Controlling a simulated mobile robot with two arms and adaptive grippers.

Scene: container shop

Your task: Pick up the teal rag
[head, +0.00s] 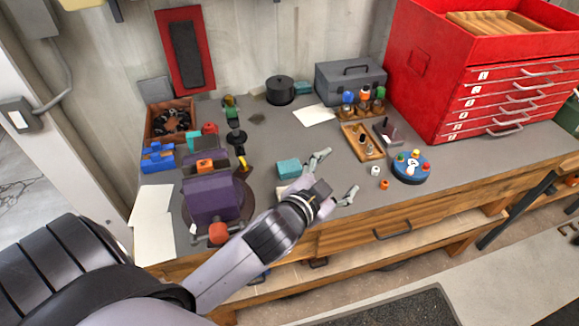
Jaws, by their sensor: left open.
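A small teal block-like piece, which looks like the folded teal rag (289,168), lies on the grey workbench top, right of the purple vise. My left gripper (338,173) is open over the front part of the bench. Its two fingers are spread, with bare bench between them. The teal piece is just left of the upper finger, outside the jaws, and seems apart from it. The gripper body partly covers the bench just below the teal piece. My right gripper is not in view.
A purple vise (212,198) stands left of my left arm. A white nut (347,170), an orange nut (384,184) and a round blue stand (411,169) are right of the gripper. A red drawer cabinet (420,65) fills the right back. Bench around the black cylinder (280,90) is partly clear.

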